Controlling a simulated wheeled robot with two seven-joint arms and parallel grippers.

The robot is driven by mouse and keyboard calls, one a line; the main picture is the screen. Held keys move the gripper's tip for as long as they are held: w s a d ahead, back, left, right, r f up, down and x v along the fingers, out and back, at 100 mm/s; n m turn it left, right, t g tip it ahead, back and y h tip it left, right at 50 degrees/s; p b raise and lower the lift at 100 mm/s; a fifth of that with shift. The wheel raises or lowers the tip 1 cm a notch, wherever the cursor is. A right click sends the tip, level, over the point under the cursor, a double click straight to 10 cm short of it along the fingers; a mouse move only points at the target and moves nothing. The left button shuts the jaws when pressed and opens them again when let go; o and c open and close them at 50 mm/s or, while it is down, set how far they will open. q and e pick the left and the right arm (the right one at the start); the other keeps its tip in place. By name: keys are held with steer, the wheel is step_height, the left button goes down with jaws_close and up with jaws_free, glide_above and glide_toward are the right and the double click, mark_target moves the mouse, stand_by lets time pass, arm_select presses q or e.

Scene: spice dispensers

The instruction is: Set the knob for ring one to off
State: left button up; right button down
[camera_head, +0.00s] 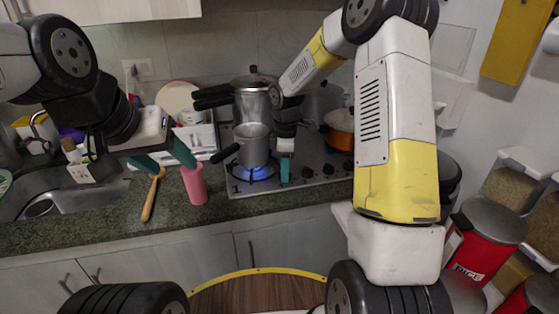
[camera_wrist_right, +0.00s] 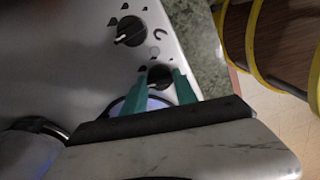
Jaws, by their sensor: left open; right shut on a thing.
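The gas stove (camera_head: 315,187) shows a blue flame (camera_head: 262,172) at its front-left burner, under a small grey pot (camera_head: 253,147). My right gripper (camera_head: 285,182) reaches down to the stove's front edge, just right of that flame. In the right wrist view its green fingers (camera_wrist_right: 160,82) are shut on a black knob (camera_wrist_right: 158,75), one on each side. Another black knob (camera_wrist_right: 131,31) with a pale pointer is beside it. I cannot tell the held knob's pointer angle. My left gripper (camera_head: 176,168) is open and empty above the counter, near a pink cup.
The pink cup (camera_head: 194,185) and a wooden utensil (camera_head: 152,197) are on the dark counter (camera_head: 110,228) left of the stove. A tall pressure cooker (camera_head: 254,103) and an orange pot (camera_head: 340,139) stand on the stove. Red and clear dispensers (camera_head: 480,245) are at the right.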

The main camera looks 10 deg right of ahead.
steer(key=shift+w, duration=0.1)
stand_by(0.3)
steer(key=c, duration=1)
jaws_free()
steer(key=shift+o, duration=0.2)
steer(key=shift+r, duration=0.1)
step_height(320, 180, up, 8)
steer(key=shift+f, duration=0.15)
